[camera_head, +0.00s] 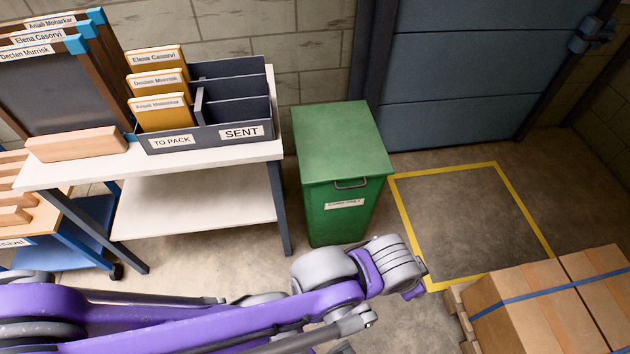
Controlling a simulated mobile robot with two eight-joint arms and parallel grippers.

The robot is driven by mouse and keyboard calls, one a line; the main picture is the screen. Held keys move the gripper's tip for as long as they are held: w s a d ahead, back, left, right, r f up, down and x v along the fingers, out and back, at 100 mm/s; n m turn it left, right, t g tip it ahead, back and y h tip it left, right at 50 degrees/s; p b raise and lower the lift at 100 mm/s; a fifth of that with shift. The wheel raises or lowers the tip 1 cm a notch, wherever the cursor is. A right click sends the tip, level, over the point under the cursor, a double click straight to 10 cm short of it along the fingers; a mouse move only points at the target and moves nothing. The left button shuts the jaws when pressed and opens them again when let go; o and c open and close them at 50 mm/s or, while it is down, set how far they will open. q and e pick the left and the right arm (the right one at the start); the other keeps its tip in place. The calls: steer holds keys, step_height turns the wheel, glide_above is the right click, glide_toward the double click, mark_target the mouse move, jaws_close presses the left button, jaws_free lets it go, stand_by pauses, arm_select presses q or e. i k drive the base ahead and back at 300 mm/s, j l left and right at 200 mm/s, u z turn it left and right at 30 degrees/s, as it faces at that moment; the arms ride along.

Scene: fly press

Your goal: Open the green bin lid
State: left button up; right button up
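The green bin (337,212) stands on the floor in the middle, between the white table and the yellow floor square. Its green lid (340,138) is closed, with a small metal handle (351,184) at the front edge. A white label is on the bin's front. My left arm reaches in from the left across the bottom, and its end (398,270) is in front of and below the bin, apart from the handle. Its fingers cannot be made out clearly. My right gripper is not in view.
The white table (208,207) with a grey file tray (222,135) stands left of the bin. Strapped cardboard boxes (527,306) on a pallet are at the lower right. The floor inside the yellow square (468,222) is clear. A blue-grey door (475,75) is behind.

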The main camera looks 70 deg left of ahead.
mark_target(337, 142)
steer(key=u, duration=2.25)
steer(key=i+u, duration=0.1)
steer(key=u, duration=0.3)
steer(key=i+u, duration=0.15)
steer(key=u, duration=0.25)
